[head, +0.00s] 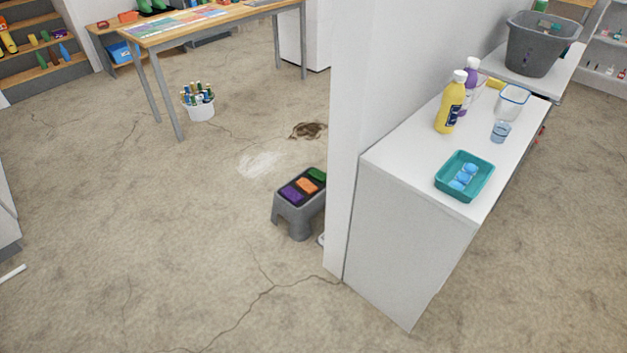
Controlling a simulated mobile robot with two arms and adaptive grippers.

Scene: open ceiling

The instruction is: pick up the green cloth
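The green cloth (317,174) lies on top of a small grey step stool (297,212) on the floor. It is at the far right end of a row, beside an orange cloth (307,185) and a purple cloth (291,194). The white wall end hides part of the green cloth and the stool's right side. Neither of my grippers shows in the head view.
A white wall (347,140) and a white counter (385,230) stand right of the stool. A wooden table (165,38) stands behind. The floor left of the stool is clear.

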